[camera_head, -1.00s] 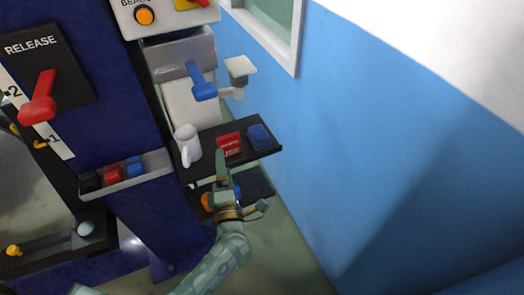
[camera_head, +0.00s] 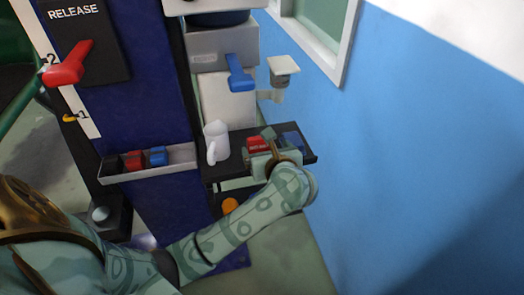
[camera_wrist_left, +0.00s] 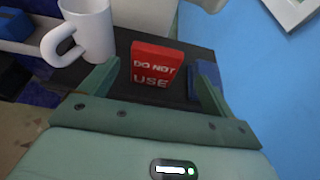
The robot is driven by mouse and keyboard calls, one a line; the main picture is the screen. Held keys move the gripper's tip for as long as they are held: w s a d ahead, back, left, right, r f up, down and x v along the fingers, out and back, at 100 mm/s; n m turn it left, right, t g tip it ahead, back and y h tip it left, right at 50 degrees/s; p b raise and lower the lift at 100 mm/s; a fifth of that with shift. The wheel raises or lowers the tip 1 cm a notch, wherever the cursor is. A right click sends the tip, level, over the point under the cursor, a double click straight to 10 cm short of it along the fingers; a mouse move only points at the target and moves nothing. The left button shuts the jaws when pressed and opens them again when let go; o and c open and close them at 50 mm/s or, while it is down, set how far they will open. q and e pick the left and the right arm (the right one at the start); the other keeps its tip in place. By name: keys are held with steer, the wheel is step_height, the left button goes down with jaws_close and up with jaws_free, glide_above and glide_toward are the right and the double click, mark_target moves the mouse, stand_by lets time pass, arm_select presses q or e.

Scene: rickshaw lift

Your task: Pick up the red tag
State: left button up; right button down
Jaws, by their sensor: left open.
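The red tag (camera_head: 257,143), marked "DO NOT USE", stands on a dark shelf (camera_head: 222,172). It also shows in the left wrist view (camera_wrist_left: 157,62), upright and facing the camera. My left gripper (camera_head: 270,152) is at the shelf's front, just before the tag, and partly covers it in the head view. In the left wrist view its fingers (camera_wrist_left: 157,78) are open, one to each side of the tag, with visible gaps. The tag's lower edge is clear of the fingers. My right gripper is not in view.
A white mug (camera_head: 215,142) stands left of the tag, close to the left finger. A blue item (camera_head: 291,140) lies just right of the tag. A small tray (camera_head: 150,175) with red, blue and black pieces is further left. A blue wall (camera_head: 400,150) bounds the right.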

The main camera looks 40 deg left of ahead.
mark_target(260, 144)
arm_select(q)
steer(key=b+x, duration=0.2)
steer(key=x, duration=0.3)
steer(key=shift+a+f, duration=0.1)
steer(key=shift+a, duration=0.35)
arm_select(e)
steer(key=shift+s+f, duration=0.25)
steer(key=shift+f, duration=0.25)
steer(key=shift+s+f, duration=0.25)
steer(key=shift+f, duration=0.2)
arm_select(q)
steer(key=c, duration=1.1)
